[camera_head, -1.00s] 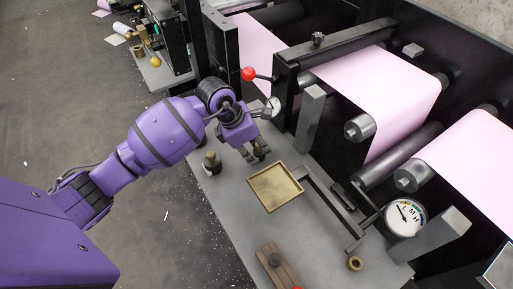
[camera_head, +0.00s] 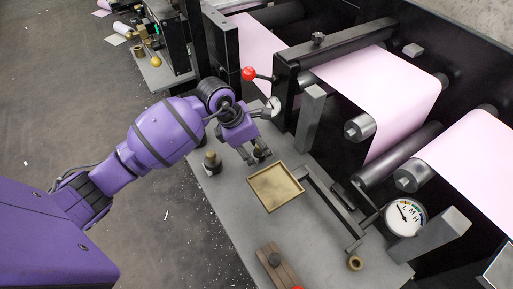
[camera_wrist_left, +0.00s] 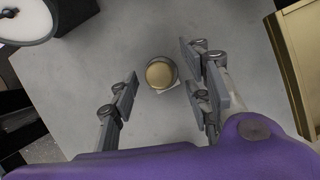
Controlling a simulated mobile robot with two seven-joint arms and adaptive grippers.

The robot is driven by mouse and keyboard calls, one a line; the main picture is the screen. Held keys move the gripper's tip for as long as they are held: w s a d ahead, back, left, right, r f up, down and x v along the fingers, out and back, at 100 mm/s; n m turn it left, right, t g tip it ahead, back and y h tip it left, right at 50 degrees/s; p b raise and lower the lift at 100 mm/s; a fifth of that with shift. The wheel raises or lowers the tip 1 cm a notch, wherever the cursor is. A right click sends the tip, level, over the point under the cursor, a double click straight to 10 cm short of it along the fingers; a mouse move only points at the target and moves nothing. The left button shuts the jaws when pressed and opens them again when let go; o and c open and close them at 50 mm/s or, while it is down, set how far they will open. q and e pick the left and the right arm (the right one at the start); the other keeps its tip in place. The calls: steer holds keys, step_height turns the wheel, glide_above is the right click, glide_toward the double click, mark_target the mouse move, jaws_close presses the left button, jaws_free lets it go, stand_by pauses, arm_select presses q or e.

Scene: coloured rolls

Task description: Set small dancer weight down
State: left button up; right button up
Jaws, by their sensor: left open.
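A small weight (camera_wrist_left: 161,74) with a round brass top stands upright on the grey bench in the left wrist view, with a pale patch showing at its base. My left gripper (camera_wrist_left: 160,98) is open, with a finger on each side of the weight and clear gaps to it. In the head view, the left gripper (camera_head: 257,158) is low over the bench behind the brass tray, and the weight is mostly hidden by the fingers. My right gripper is out of view.
A shallow brass tray (camera_head: 276,188) lies on the bench (camera_head: 225,205) right beside the gripper. A dial gauge (camera_head: 405,217), a brass ring (camera_head: 355,263) and a grey post (camera_head: 309,118) stand farther right. Rollers with pink web (camera_head: 385,85) rise behind. Bare bench lies left of the tray.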

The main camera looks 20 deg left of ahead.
arm_select(q)
steer(key=v, duration=1.1)
steer(key=shift+r, duration=0.25)
